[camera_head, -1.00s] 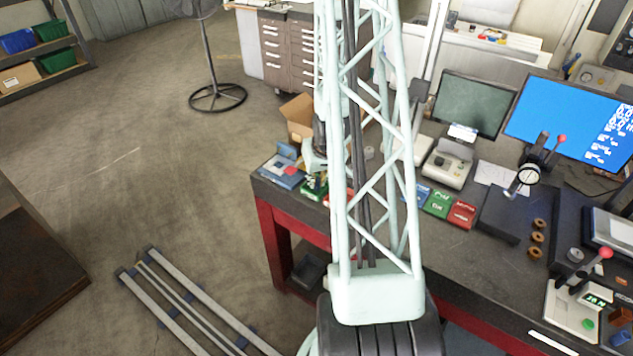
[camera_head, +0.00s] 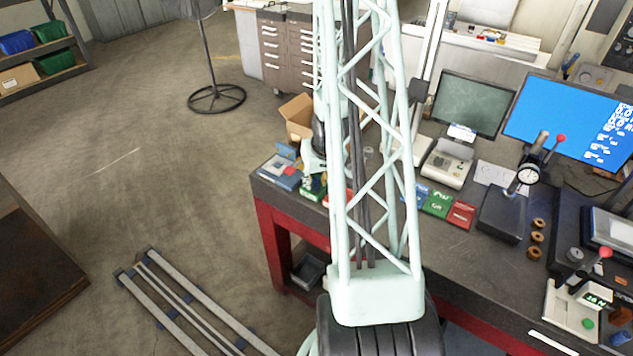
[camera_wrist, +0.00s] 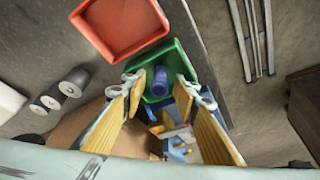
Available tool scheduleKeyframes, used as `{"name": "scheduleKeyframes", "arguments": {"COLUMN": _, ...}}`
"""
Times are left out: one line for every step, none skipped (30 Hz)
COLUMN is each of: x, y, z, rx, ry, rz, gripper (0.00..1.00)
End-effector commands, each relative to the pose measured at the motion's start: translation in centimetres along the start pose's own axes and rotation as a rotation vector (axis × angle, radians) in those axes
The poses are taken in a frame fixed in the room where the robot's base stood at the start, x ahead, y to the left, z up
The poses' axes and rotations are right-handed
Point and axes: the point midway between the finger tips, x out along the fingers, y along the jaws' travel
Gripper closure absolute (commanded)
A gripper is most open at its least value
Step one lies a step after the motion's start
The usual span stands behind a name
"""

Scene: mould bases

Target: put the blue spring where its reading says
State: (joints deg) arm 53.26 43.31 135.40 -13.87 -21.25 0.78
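In the wrist view a small dark-blue cylindrical piece, seemingly the blue spring (camera_wrist: 159,82), is in a green tray (camera_wrist: 178,58). My gripper (camera_wrist: 162,84) is above the tray with its yellow-padded fingers spread apart, one on each side of the piece. A gap shows between the piece and each finger. In the head view the green tray (camera_head: 312,190) shows at the bench's left end, and my arm's lattice hides most of the gripper. A tester with a green readout (camera_head: 597,298) stands at the right; its reading seems to be 28 N.
A red tray (camera_wrist: 118,25) sits beside the green one. Blue, green (camera_head: 437,203) and red (camera_head: 462,214) labelled pieces lie mid-bench. An open cardboard box (camera_head: 298,117) stands behind the bench's left end.

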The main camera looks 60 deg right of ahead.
Motion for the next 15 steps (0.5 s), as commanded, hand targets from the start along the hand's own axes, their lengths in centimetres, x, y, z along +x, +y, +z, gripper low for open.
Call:
{"name": "scheduleKeyframes", "arguments": {"x": -0.1, "y": 0.0, "z": -0.1, "rx": 0.0, "ry": 0.0, "rz": 0.0, "gripper": 0.72}}
{"name": "scheduleKeyframes", "arguments": {"x": -0.2, "y": 0.0, "z": -0.1, "rx": 0.0, "ry": 0.0, "rz": 0.0, "gripper": 0.72}}
{"name": "scheduleKeyframes", "arguments": {"x": -0.3, "y": 0.0, "z": -0.1, "rx": 0.0, "ry": 0.0, "rz": 0.0, "gripper": 0.72}}
{"name": "scheduleKeyframes", "arguments": {"x": -0.4, "y": 0.0, "z": -0.2, "rx": 0.0, "ry": 0.001, "rz": 0.0, "gripper": 0.72}}
{"name": "scheduleKeyframes", "arguments": {"x": -0.5, "y": 0.0, "z": -0.1, "rx": 0.0, "ry": 0.001, "rz": 0.0, "gripper": 0.72}}
{"name": "scheduleKeyframes", "arguments": {"x": -0.7, "y": 0.0, "z": -0.1, "rx": -0.001, "ry": 0.001, "rz": 0.0, "gripper": 0.72}}
{"name": "scheduleKeyframes", "arguments": {"x": -0.8, "y": 0.0, "z": -0.1, "rx": -0.001, "ry": 0.001, "rz": 0.0, "gripper": 0.72}}
{"name": "scheduleKeyframes", "arguments": {"x": -1.0, "y": 0.0, "z": -0.1, "rx": -0.001, "ry": 0.001, "rz": 0.0, "gripper": 0.72}}
{"name": "scheduleKeyframes", "arguments": {"x": -1.3, "y": 0.0, "z": -0.1, "rx": -0.001, "ry": 0.001, "rz": 0.0, "gripper": 0.72}}
{"name": "scheduleKeyframes", "arguments": {"x": -1.5, "y": 0.0, "z": -0.1, "rx": -0.001, "ry": 0.002, "rz": 0.0, "gripper": 0.72}}
{"name": "scheduleKeyframes", "arguments": {"x": -1.7, "y": 0.0, "z": -0.1, "rx": -0.001, "ry": 0.001, "rz": 0.0, "gripper": 0.72}}
{"name": "scheduleKeyframes", "arguments": {"x": -1.9, "y": 0.0, "z": -0.1, "rx": 0.0, "ry": 0.001, "rz": 0.0, "gripper": 0.72}}
{"name": "scheduleKeyframes", "arguments": {"x": -2.2, "y": 0.0, "z": -0.1, "rx": 0.0, "ry": 0.001, "rz": 0.0, "gripper": 0.72}}
{"name": "scheduleKeyframes", "arguments": {"x": -2.4, "y": 0.0, "z": -0.1, "rx": 0.0, "ry": 0.002, "rz": 0.0, "gripper": 0.72}}
{"name": "scheduleKeyframes", "arguments": {"x": -2.7, "y": 0.0, "z": -0.2, "rx": 0.001, "ry": 0.002, "rz": 0.0, "gripper": 0.72}}
